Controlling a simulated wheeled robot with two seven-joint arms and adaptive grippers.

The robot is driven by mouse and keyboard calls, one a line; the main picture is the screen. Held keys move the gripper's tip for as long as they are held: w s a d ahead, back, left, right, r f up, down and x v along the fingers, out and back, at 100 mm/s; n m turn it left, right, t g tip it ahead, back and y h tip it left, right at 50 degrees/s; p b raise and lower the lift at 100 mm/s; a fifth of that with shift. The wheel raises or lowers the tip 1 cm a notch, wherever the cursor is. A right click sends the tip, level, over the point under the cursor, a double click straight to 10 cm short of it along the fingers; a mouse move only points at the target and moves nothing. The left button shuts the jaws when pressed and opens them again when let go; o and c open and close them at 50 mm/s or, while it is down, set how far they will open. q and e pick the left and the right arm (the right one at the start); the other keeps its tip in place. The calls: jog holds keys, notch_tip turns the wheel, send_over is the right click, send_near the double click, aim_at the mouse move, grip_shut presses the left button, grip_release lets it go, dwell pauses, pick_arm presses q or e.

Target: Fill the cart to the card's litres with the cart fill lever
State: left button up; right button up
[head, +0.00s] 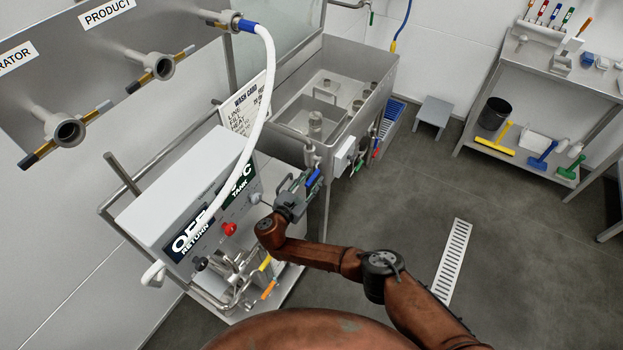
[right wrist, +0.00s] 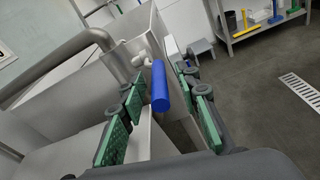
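The grey cart (head: 165,190) stands at left with a display reading "OFF", "RETURN" and "TANK", and a red knob (head: 229,229). The wash card (head: 246,108) stands behind it, partly covered by the white hose; its litres are not readable. A blue lever handle (head: 313,178) is at the near corner of the steel tank; it also shows in the right wrist view (right wrist: 159,86). I cannot tell whether it is the cart fill lever. My right gripper (head: 297,190) is open, its green-padded fingers (right wrist: 163,100) on either side of the handle, with visible gaps. My left gripper is out of view.
The steel sink tank (head: 285,120) stands beyond the cart, with red and green handles at its right side. A white hose (head: 262,100) arches over the cart. Yellow (head: 265,262) and orange (head: 269,290) handles sit low on the cart.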

jog(key=v, duration=1.1)
jog(key=shift+s+a, duration=0.1)
